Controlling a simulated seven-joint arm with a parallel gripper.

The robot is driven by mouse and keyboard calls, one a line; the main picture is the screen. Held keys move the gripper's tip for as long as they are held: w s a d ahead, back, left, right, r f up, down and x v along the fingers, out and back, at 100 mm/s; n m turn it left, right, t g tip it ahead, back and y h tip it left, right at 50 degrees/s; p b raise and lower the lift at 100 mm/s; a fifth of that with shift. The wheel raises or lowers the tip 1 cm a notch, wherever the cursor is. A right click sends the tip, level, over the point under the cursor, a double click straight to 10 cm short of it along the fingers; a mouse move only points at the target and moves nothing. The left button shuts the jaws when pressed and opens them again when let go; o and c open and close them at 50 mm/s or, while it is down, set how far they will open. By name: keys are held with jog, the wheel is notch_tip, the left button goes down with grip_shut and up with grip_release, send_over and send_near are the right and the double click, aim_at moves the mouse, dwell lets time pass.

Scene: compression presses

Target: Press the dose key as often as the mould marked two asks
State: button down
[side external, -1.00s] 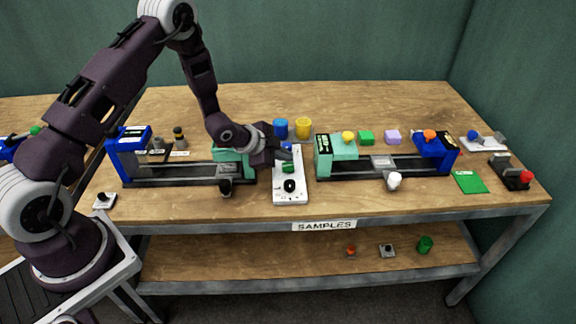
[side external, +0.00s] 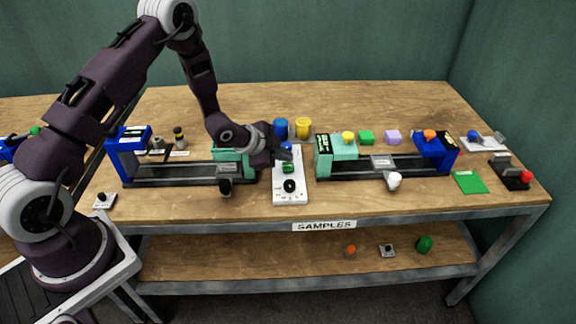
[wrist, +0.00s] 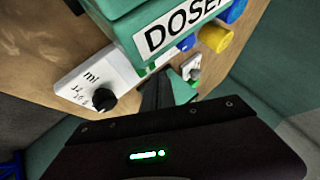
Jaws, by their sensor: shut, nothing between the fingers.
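The white doser panel (side external: 291,195) lies mid-bench, with a black knob (side external: 290,186), a green key (side external: 288,168) and a blue button (side external: 286,147) on it. In the wrist view the panel (wrist: 72,85) shows "ml" dial markings beside the knob (wrist: 104,99). A teal block (wrist: 140,30) with a "DOSER" label covers part of the panel there. My gripper (side external: 284,156) is shut and empty, low over the panel just behind the green key; I cannot tell whether it touches anything. Which mould is marked two cannot be read.
A press (side external: 180,181) stands left of the panel, and another (side external: 375,166) stands right. Blue (side external: 281,128) and yellow (side external: 303,128) cylinders stand behind the panel. A green mat (side external: 469,182) and a red-knobbed device (side external: 513,173) are at far right. The front bench strip is mostly clear.

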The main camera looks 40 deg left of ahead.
aim_at(285, 167)
jog(key=shift+f, duration=0.1)
jog(key=shift+f, duration=0.3)
jog(key=shift+f, duration=0.5)
dwell(0.7)
jog(key=shift+r, duration=0.9)
jog(key=shift+r, duration=0.15)
jog(key=shift+r, duration=2.4)
dwell(0.5)
